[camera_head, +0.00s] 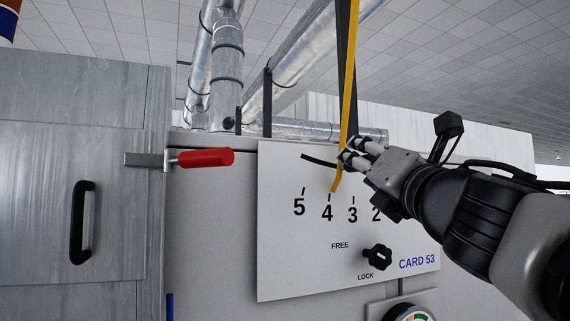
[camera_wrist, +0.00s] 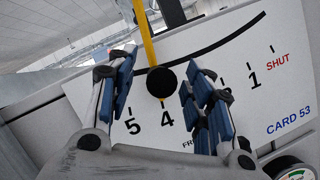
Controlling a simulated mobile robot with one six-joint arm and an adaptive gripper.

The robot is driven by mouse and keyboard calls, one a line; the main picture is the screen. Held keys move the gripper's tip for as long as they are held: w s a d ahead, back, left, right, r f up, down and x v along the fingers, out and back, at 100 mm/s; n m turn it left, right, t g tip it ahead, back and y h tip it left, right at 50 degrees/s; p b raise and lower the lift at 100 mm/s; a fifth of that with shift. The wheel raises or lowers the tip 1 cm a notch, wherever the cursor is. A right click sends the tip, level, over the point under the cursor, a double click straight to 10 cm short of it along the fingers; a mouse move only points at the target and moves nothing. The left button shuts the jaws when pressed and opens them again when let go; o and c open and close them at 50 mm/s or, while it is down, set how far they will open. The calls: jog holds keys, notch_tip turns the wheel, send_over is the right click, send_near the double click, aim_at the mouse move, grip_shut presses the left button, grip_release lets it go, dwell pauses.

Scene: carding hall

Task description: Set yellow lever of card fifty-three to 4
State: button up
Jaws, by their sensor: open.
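The yellow lever (camera_head: 348,80) hangs down in front of the white scale plate (camera_head: 290,250) marked CARD 53. Its lower tip is at the 4 mark in the wrist view (camera_wrist: 148,40); in the head view it looks slightly right of that mark. A round black knob (camera_wrist: 161,81) shows in front of the lever's lower part. My gripper (camera_head: 355,152) is open at the lever, with its blue-padded fingers (camera_wrist: 160,92) on either side of the knob and apart from it in the wrist view. The black FREE/LOCK knob (camera_head: 378,257) is below the scale; its setting is unclear.
A red-handled latch (camera_head: 204,158) and a grey cabinet door with a black handle (camera_head: 82,222) are to the left. A round gauge (camera_head: 410,313) sits below the plate. Metal ducts (camera_head: 227,70) rise behind the machine. My arm covers the scale's right end in the head view.

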jog(key=v, duration=1)
jog(key=shift+s, duration=0.25)
